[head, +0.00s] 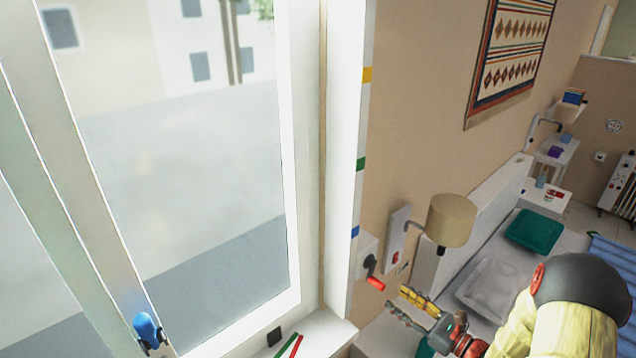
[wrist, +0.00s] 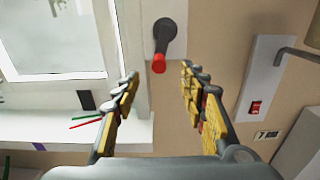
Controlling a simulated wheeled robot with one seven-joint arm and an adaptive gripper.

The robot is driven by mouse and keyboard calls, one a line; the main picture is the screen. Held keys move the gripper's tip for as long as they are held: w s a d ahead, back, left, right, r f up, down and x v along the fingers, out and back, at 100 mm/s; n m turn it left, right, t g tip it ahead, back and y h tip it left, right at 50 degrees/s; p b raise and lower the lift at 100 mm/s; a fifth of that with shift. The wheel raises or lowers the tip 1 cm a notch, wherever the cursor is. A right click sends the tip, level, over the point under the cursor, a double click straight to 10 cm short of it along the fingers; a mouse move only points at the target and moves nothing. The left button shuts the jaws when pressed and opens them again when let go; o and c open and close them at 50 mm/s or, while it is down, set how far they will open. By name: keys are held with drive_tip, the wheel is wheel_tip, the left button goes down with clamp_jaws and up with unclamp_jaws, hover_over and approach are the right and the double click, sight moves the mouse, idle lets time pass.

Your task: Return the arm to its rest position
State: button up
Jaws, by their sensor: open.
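My gripper (head: 416,308) is at the lower right of the head view, in front of the wall beside the window. Its two yellow-padded fingers also show in the wrist view (wrist: 160,88), spread apart with nothing between them. A crank handle with a red knob (wrist: 159,63) is on the wall ahead, in line with the gap between the fingers. The crank's red knob also shows in the head view (head: 375,283), above and left of my gripper. It looks apart from the fingers. My yellow arm with a dark joint covers the lower right of the head view.
A window (head: 180,150) with a blue handle (head: 148,330) fills the left. The sill (wrist: 60,130) holds red and green sticks. A wall lamp (head: 450,220) and red switch (wrist: 256,106) are right of the crank. A bed with a green pillow (head: 535,231) lies beyond.

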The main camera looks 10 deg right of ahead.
drive_tip(key=s+a+f+n+g+b, duration=0.25)
drive_tip(key=s+a+n+g, duration=0.4)
drive_tip(key=s, duration=0.35)
drive_tip(key=s+a+f+n+g+b, duration=0.1)
drive_tip(key=s+a+f+n+g, duration=0.3)
drive_tip(key=s+n+g, duration=0.5)
drive_tip(key=s+d+r+n+t+h+b, duration=0.25)
drive_tip(key=s+r+n+h+b, duration=0.25)
drive_tip(key=s+n+h+b, duration=0.3)
drive_tip(key=a+r+n+t+h+b, duration=0.1)
drive_tip(key=a+r+n+t+b, duration=0.2)
drive_tip(key=a+r+n+b, duration=0.1)
drive_tip(key=shift+w+a+r+n+t+h+b, duration=0.2)
drive_tip(key=shift+a+r+n+t+h+b, duration=0.25)
drive_tip(key=shift+n+b, duration=0.45)
drive_tip(key=shift+a, duration=0.1)
drive_tip(key=shift+c, duration=0.7)
